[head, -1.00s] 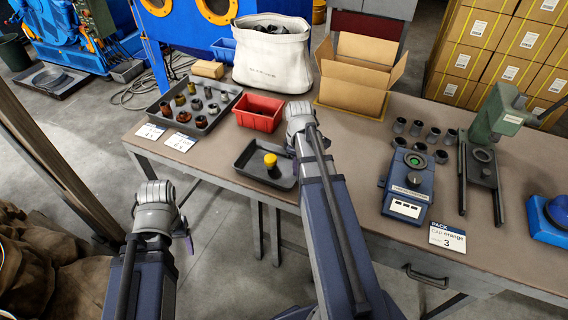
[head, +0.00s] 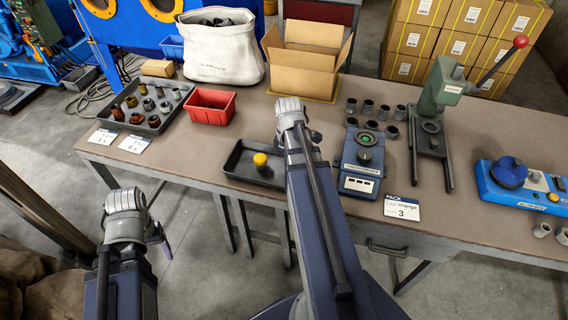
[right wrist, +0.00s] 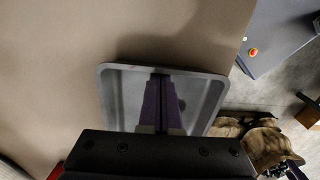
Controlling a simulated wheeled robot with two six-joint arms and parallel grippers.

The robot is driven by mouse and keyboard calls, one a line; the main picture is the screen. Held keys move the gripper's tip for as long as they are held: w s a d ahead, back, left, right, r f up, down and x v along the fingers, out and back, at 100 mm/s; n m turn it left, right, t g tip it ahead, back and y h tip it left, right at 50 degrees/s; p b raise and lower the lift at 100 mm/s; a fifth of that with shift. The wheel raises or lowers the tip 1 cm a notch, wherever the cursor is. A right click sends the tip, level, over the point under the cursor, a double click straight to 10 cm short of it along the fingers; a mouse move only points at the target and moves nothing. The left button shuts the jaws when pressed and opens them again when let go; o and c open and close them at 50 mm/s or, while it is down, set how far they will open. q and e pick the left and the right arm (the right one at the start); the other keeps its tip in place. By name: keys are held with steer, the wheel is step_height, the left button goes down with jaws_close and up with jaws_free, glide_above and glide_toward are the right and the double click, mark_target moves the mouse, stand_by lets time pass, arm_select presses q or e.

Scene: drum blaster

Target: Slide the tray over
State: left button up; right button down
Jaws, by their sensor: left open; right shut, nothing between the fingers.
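The small dark tray (head: 236,172) lies flat near the table's front edge, holding a round yellow piece (head: 260,160). In the right wrist view the tray (right wrist: 208,108) is under my right gripper (right wrist: 161,78). Its purple fingers are shut with nothing between them; the tips appear to be inside the tray, close to one wall. Contact cannot be told. The yellow piece is hidden there. In the head view my right wrist covers the area right of the tray. My left gripper (head: 158,234) is open and empty in front of the table, away from the tray.
A blue device (head: 361,163) and an order card (head: 402,208) stand right of the tray, past my right arm. A red bin (head: 211,106) and a larger parts tray (head: 152,127) are to its left. An open carton (head: 305,60) stands behind. Bare table lies around the small tray.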

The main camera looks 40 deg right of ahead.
mark_target(277, 169)
steer(key=shift+s+d, duration=0.2)
steer(key=shift+s, duration=0.05)
steer(key=w+a, duration=0.2)
steer(key=w, duration=0.1)
steer(key=shift+w+a+r, duration=0.15)
steer(key=shift+w+a, duration=0.15)
step_height(277, 169, up, 10)
steer(key=p, duration=1)
steer(key=shift+s, duration=0.2)
steer(key=s+a+m, duration=0.2)
steer(key=s+a, duration=0.1)
steer(key=a, duration=1.2)
steer(key=s+a+m+h, duration=0.1)
steer(key=s+a, duration=0.2)
steer(key=a, duration=1.3)
steer(key=shift+s+a+m, duration=0.2)
steer(key=shift+s+m, duration=0.2)
